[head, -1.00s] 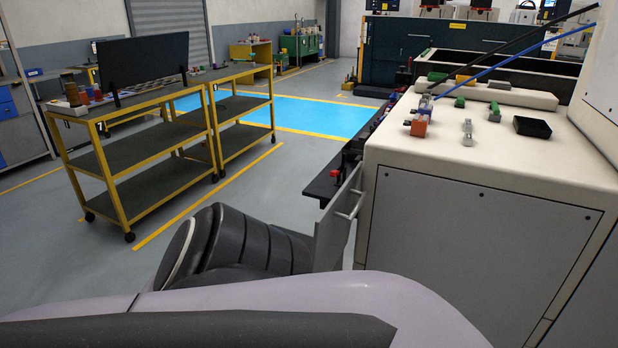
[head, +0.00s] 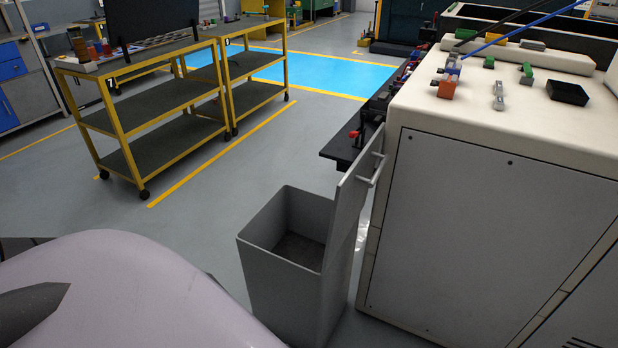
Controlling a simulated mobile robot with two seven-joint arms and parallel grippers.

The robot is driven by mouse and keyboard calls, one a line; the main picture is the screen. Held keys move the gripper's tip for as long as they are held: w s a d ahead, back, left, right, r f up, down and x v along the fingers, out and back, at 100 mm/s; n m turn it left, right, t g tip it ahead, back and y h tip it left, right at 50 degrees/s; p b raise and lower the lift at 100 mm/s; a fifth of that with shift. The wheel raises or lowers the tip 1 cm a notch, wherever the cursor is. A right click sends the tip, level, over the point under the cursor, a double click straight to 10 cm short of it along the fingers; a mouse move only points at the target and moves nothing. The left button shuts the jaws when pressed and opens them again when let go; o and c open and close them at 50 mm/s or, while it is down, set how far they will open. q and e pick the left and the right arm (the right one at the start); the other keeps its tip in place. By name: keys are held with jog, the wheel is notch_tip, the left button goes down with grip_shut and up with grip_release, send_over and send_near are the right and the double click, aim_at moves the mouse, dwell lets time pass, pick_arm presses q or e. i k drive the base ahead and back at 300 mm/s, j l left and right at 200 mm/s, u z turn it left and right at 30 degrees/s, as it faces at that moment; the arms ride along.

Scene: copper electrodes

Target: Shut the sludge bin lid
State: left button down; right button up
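The sludge bin (head: 283,291) is a tall grey open-topped box on the floor, left of the white machine. Its interior shows dark at the bottom. Its lid (head: 350,205) is a grey panel with a bar handle (head: 373,168). The lid stands up, swung open, along the bin's right side, close to the machine. A pale part of my own body covers the lower left. Neither of my grippers shows in the head view.
The white machine (head: 490,210) stands right of the bin, with small parts on top. A dark shelf with a red knob (head: 354,134) juts out behind the lid. Yellow-framed carts (head: 140,118) stand at the left. The floor between carts and bin is clear.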

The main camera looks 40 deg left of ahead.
aim_at(350, 193)
jog(key=u, duration=1)
